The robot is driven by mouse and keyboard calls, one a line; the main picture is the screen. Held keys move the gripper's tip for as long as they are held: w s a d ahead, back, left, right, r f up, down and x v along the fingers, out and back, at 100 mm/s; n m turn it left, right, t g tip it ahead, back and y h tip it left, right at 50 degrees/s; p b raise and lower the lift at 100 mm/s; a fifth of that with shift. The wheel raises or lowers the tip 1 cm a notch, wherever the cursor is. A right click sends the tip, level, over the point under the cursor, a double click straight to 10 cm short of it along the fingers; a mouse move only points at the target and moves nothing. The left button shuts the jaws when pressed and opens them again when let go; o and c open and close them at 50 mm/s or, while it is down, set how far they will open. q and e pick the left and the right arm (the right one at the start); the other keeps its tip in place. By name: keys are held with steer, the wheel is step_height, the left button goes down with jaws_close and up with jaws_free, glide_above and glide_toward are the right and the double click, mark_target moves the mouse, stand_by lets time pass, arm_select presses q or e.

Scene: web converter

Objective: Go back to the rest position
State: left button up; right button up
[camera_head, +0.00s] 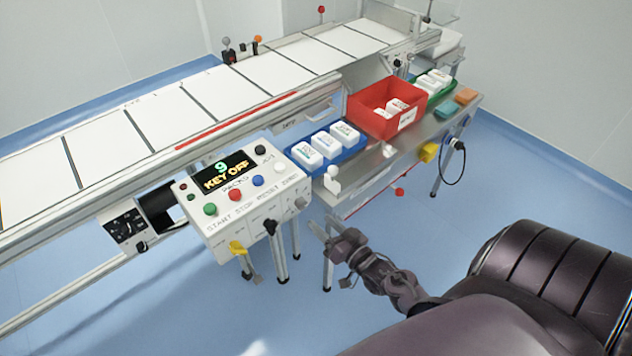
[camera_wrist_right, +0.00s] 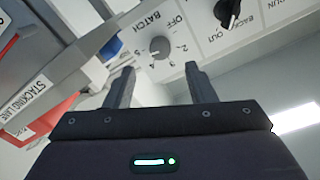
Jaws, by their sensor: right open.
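My right gripper (camera_head: 328,232) is in the head view, below and to the right of the white control box (camera_head: 238,232), apart from it in the picture. In the right wrist view its two fingers (camera_wrist_right: 155,85) are apart with nothing between them. The control box display (camera_head: 228,172) reads "9 KEY OFF". My left gripper is not in view.
A conveyor with white panels (camera_head: 165,110) runs along the back left. A side shelf holds a blue tray (camera_head: 350,152) of white blocks, a red bin (camera_head: 360,112) labelled on its front and a green tray (camera_head: 446,97). Blue floor (camera_head: 425,205) is open around my right arm.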

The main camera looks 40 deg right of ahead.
steer(key=shift+s, duration=0.2)
stand_by(0.4)
steer(key=s+a+f+n+g, duration=0.1)
steer(key=s+a+f+g, duration=0.2)
steer(key=f, duration=0.5)
steer(key=s+a+f+g, duration=0.1)
steer(key=s+f+g, duration=0.1)
steer(key=s+f, duration=0.35)
steer(key=s+a+f+n+g, duration=0.1)
steer(key=s+a+f+g, duration=0.15)
steer(key=f, duration=0.65)
steer(key=s+a+f+n+g, duration=0.1)
steer(key=s+f+g, duration=0.2)
steer(key=s, duration=0.5)
steer(key=s+a+f+n+g+h, duration=0.1)
steer(key=s+f+n+g, duration=0.1)
steer(key=s+f, duration=0.4)
steer(key=s+a+f+n+g, duration=0.1)
steer(key=s+f+g, duration=0.3)
steer(key=s, duration=0.6)
steer(key=shift+a+f+n+h, duration=0.3)
steer(key=shift+a+f, duration=0.1)
steer(key=shift+a, duration=0.2)
steer(key=shift+g, duration=0.25)
